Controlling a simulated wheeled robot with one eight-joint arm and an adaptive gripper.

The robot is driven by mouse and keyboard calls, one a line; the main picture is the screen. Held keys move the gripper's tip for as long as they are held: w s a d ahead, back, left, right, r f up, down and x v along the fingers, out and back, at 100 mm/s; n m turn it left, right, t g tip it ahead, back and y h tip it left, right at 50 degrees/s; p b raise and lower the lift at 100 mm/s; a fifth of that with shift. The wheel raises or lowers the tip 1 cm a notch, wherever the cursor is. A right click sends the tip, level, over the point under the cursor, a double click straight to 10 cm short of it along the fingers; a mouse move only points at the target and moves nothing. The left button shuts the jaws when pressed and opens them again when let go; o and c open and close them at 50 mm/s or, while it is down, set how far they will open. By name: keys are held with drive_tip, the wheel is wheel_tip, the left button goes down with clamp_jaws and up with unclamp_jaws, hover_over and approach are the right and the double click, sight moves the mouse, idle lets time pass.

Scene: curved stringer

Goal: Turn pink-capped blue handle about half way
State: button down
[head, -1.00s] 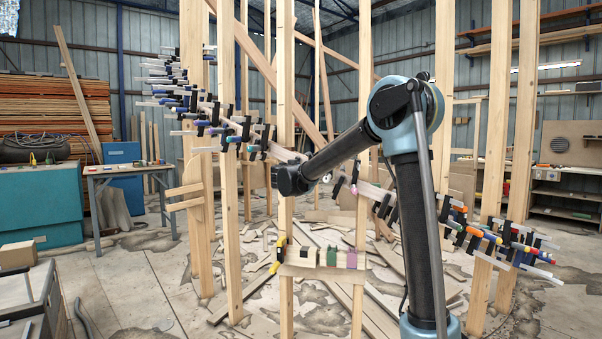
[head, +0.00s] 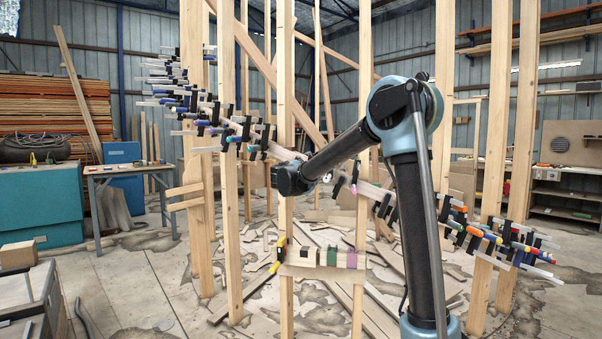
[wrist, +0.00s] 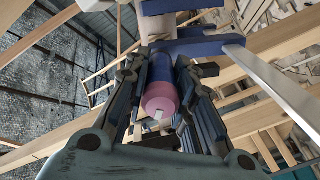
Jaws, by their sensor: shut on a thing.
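The pink-capped blue handle (wrist: 160,97) is in the middle of the wrist view, with its pink end facing the camera and its blue grip running away from it. My gripper (wrist: 162,75) is around the handle, one dark finger on each side, and is shut on it. Beyond the fingertips is a dark blue clamp part (wrist: 200,47) on a pale wooden member. A flat metal bar (wrist: 275,85) runs out to the right of it. In the head view my own arm hides the handle and most of the gripper.
In the head view a curved row of clamps (head: 205,112) runs along the stringer between upright timber posts (head: 232,200). More clamps (head: 490,240) stand at the right. A small ledge (head: 322,272) carries coloured blocks. Loose boards lie on the floor.

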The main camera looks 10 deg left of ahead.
drive_tip(key=n, duration=0.4)
drive_tip(key=shift+a+n, duration=0.15)
drive_tip(key=shift+n, duration=0.15)
drive_tip(key=shift+f+n, duration=0.15)
drive_tip(key=shift+n, duration=1.65)
drive_tip(key=c, duration=1.3)
unclamp_jaws()
drive_tip(key=shift+c, duration=0.2)
drive_tip(key=s+a, duration=0.2)
drive_tip(key=s, duration=0.9)
drive_tip(key=shift+s, duration=0.35)
